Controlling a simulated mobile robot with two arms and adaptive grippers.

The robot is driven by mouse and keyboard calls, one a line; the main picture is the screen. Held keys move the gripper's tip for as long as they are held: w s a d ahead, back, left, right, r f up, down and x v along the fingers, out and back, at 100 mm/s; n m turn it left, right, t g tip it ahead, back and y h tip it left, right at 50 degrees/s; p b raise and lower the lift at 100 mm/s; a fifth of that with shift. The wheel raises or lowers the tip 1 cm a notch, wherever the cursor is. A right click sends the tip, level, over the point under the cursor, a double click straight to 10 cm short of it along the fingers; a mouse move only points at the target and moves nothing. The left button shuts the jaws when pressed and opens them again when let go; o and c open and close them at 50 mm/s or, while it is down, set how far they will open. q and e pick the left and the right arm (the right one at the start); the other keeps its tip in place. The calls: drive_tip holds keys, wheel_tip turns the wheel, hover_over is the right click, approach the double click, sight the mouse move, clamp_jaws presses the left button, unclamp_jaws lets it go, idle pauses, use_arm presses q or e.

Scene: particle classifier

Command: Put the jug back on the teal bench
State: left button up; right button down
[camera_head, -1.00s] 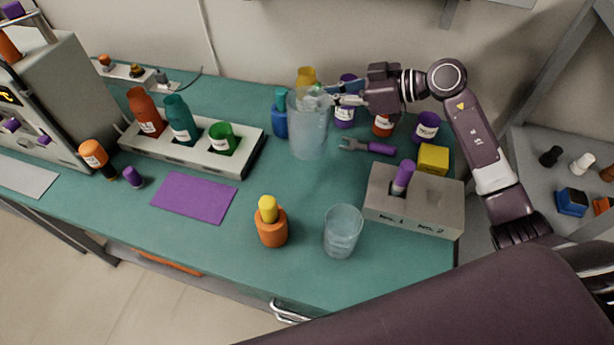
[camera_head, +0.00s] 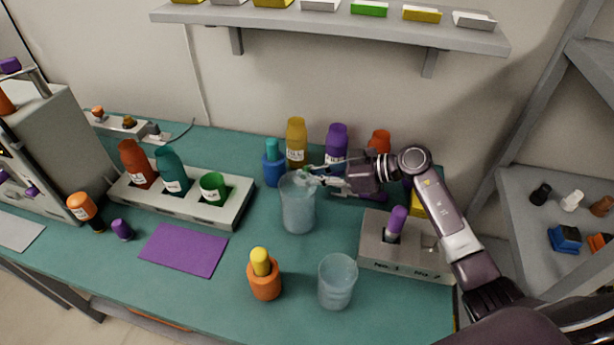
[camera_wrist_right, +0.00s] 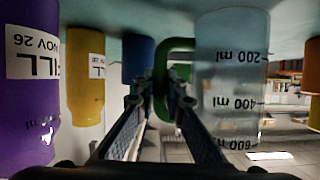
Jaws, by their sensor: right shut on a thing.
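The clear jug (camera_head: 298,208) is upright over the back middle of the teal bench (camera_head: 215,300). In the right wrist view the jug (camera_wrist_right: 228,85) shows ml marks and stands upside down in the picture. My right gripper (camera_head: 318,180) reaches it from the right and is shut on its handle. In the wrist view the gripper's fingers (camera_wrist_right: 165,95) are around the green-tinted handle. The jug's base is at or very close to the bench top; I cannot tell whether it touches. My left gripper is not in view.
Blue (camera_head: 273,168), yellow (camera_head: 296,145) and purple (camera_head: 336,145) bottles stand behind the jug. A clear beaker (camera_head: 338,283) and an orange bottle (camera_head: 264,280) stand in front. A rack (camera_head: 185,205) is left, a grey block (camera_head: 375,255) right. Bare bench lies just in front of the jug.

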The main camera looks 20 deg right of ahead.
drive_tip(key=c, duration=2)
unclamp_jaws()
drive_tip(key=shift+s+d+r+p, duration=0.15)
drive_tip(key=shift+r+p, duration=0.1)
drive_tip(key=shift+p, duration=0.1)
drive_tip(key=shift+p+v, duration=2.45)
drive_tip(key=shift+v, duration=1.05)
